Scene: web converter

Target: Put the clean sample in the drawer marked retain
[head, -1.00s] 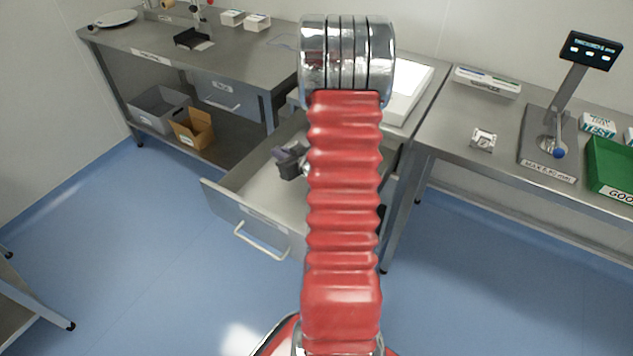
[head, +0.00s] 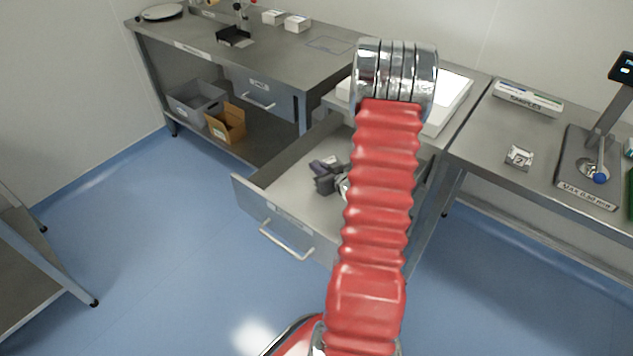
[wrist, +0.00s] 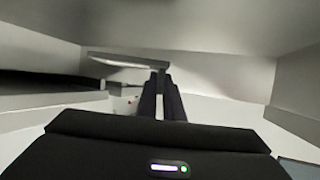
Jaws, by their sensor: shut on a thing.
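An open drawer (head: 284,214) stands pulled out below the bench; the writing on its front label is too small to read. My gripper (head: 325,177) is inside the drawer, above its floor, partly hidden by my red arm. In the wrist view my dark fingers (wrist: 160,97) are close together between the drawer walls, shut on a small pale thing. I take this for the sample (wrist: 127,103); it shows as a light patch with a red mark beside the fingers. Whether it is clean or touches the drawer floor cannot be told.
A second, closed drawer (head: 262,95) is at the left under the bench. A grey bin (head: 195,100) and a cardboard box (head: 226,124) stand on the lower shelf. A small pale item (head: 519,157) and a labelled tray (head: 527,98) lie on the right bench. The floor in front is clear.

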